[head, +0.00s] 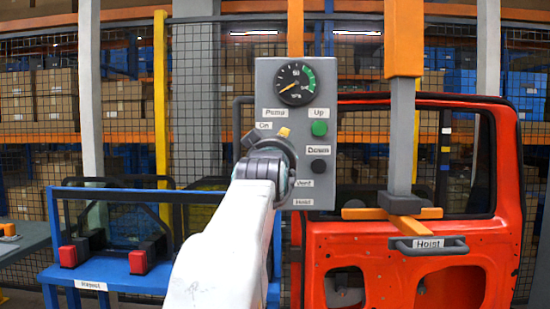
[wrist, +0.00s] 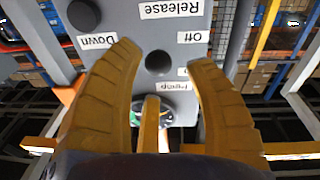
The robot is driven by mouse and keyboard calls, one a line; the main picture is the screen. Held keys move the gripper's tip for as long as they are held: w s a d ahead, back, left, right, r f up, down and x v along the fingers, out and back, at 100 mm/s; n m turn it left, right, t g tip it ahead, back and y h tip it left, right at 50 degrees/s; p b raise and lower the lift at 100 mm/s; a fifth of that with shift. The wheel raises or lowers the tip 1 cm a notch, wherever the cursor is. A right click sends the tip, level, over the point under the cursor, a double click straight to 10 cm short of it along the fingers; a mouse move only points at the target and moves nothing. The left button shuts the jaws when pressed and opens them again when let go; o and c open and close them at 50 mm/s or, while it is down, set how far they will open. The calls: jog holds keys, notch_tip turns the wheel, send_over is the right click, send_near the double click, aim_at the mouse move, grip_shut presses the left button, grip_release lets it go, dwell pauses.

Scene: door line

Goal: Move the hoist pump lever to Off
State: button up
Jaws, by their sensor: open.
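The grey control panel (head: 325,180) hangs in front of me, with labels On, Pump, Up and Down. My gripper (head: 268,152) is in front of its left part and hides the lever there. In the wrist view the picture is upside down; my gripper (wrist: 163,58) is open, its yellow fingers spread on both sides of a dark round part (wrist: 158,62), apparently the pump lever's hub or end. A shorter yellow piece lies between the fingers, possibly a third finger. The Off label (wrist: 193,37) is beside the right fingertip. I cannot tell which way the lever points or whether anything touches it.
A green button (head: 319,128) and a black button (head: 318,166) are on the panel's right side, below a gauge (head: 296,83). A red door (head: 400,260) hangs to the right, below an orange-and-grey hoist column (head: 402,130). A blue rack (head: 110,275) stands left.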

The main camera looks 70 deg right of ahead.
jog(key=v, duration=0.7)
jog(key=shift+a, duration=0.4)
dwell(0.3)
